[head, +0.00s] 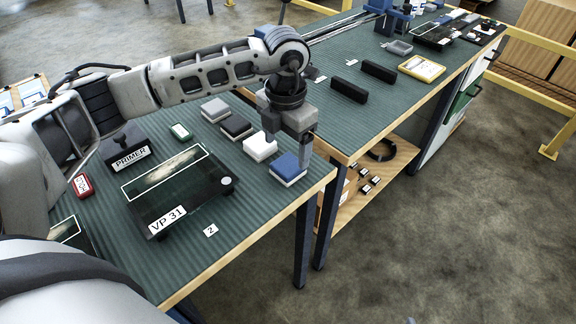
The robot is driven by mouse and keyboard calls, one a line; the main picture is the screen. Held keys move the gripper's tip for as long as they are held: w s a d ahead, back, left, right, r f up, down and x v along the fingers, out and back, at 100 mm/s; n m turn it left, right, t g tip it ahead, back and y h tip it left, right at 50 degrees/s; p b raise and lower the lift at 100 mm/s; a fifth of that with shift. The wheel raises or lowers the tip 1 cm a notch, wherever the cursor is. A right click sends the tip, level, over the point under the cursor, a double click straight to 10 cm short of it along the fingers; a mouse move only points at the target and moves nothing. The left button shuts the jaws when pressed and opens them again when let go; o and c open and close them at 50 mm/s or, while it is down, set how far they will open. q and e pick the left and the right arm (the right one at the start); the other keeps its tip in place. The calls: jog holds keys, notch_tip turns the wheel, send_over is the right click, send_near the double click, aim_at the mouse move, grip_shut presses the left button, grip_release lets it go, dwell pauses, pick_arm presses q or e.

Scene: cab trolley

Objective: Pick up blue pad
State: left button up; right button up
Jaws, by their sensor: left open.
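The blue pad (287,168) is a small block with a blue top and a white lower layer. It lies on the green ribbed bench top near its right corner. My left gripper (303,152) points down right at the pad, with its fingers over or beside the pad's far right side. It is open; I cannot tell whether a finger touches the pad. The gripper hides a little of the pad's far edge. My right gripper is not in view.
A white pad (260,146), a black pad (236,126) and a grey pad (214,109) lie in a row left of the blue one. A dark VP 31 plate (185,205) lies in front. The bench edge (322,190) is close on the right.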

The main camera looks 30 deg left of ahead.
aim_at(288, 164)
pick_arm(q)
jog(key=shift+w+f+p, duration=0.15)
jog(key=shift+f+p, duration=0.1)
jog(key=shift+f, duration=1.3)
jog(key=shift+w+f+p, duration=0.15)
jog(key=shift+f+p, duration=0.05)
jog(key=shift+f, duration=1.35)
jog(key=c, duration=1.1)
